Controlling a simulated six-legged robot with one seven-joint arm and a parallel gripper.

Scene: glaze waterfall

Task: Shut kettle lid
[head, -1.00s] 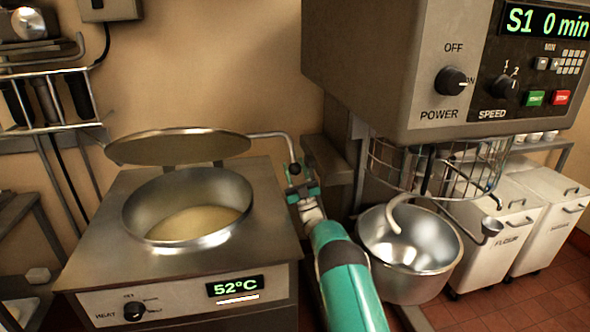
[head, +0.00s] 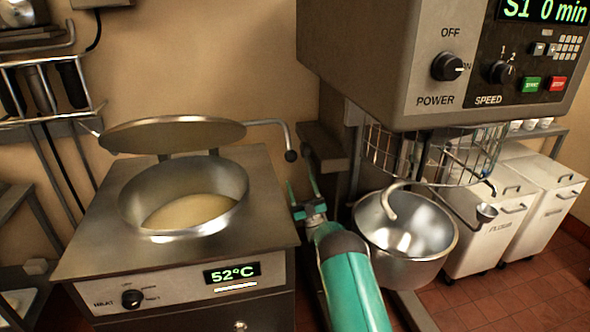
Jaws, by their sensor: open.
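The kettle (head: 272,262) is a steel box with a round open pot (head: 235,190) holding a pale, creamy content. Its panel reads 52°C. The round lid (head: 172,135) stands raised above the back of the pot, tilted, so the pot is open. A bent lid handle (head: 270,122) runs right from the lid and turns down to a dark ball knob (head: 291,156). My gripper (head: 302,188) is open and empty, with its fingers pointing up. In the picture it is just below the knob, right of the kettle, and apart from it.
A large mixer (head: 400,60) fills the upper right, with a wire guard (head: 385,155) and a steel bowl (head: 440,240) beside my arm. White bins (head: 490,245) stand further right. A rack (head: 85,118) is on the left wall. The gap between kettle and mixer is narrow.

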